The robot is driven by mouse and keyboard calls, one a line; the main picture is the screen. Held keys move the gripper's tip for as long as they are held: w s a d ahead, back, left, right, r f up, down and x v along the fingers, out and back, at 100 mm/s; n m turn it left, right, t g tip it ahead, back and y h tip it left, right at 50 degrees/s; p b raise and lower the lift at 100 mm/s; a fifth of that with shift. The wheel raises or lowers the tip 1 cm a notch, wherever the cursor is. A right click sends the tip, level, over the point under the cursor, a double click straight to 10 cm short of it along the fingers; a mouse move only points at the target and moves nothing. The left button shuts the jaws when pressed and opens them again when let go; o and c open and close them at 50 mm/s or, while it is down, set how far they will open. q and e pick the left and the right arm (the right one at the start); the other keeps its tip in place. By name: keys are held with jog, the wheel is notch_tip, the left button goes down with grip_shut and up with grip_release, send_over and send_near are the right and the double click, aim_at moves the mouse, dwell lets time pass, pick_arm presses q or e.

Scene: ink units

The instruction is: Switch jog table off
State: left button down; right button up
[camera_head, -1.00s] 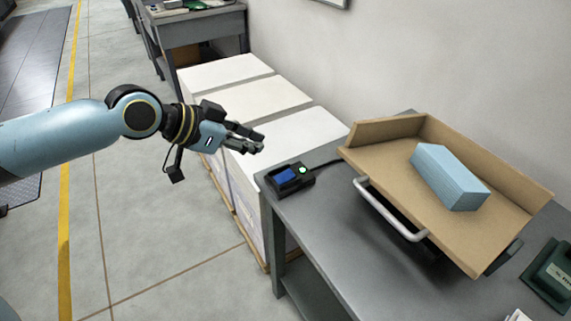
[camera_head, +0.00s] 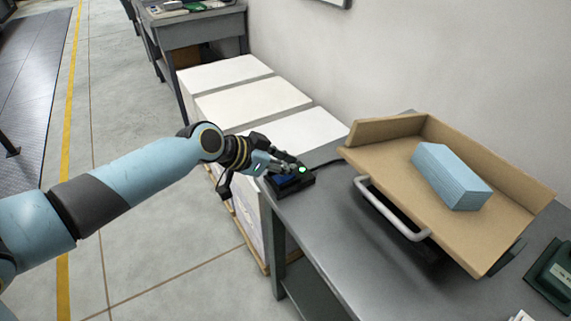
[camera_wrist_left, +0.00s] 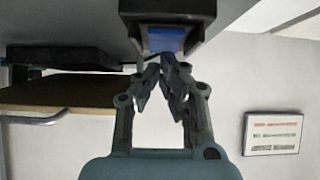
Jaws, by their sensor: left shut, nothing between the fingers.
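The jog table (camera_head: 420,195) is a tilted tan tray with a front handle, on a grey bench; a blue paper stack (camera_head: 455,180) lies in it. Its small black control box (camera_head: 306,184), with a blue screen and a lit green button (camera_head: 302,169), sits at the bench's left corner. My left gripper (camera_head: 296,166) is shut and empty, its fingertips at the box, close to the green button. I cannot tell whether they touch it. In the left wrist view the shut fingertips (camera_wrist_left: 168,62) are just by the box (camera_wrist_left: 165,12) and its blue screen. My right gripper is out of view.
White-topped paper stacks (camera_head: 250,100) stand left of the bench (camera_head: 350,270), along the wall. A cable runs from the box towards the tray. A green device (camera_head: 552,275) sits at the bench's right. Floor at the left is open.

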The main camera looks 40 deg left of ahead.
pick_arm(q)
jog(key=shift+w+f+b, duration=0.15)
jog(key=shift+f+b, duration=0.3)
jog(key=shift+b, duration=0.1)
jog(key=shift+s+a+f, duration=0.1)
jog(key=shift+s+a, duration=0.15)
jog(key=shift+s, duration=0.65)
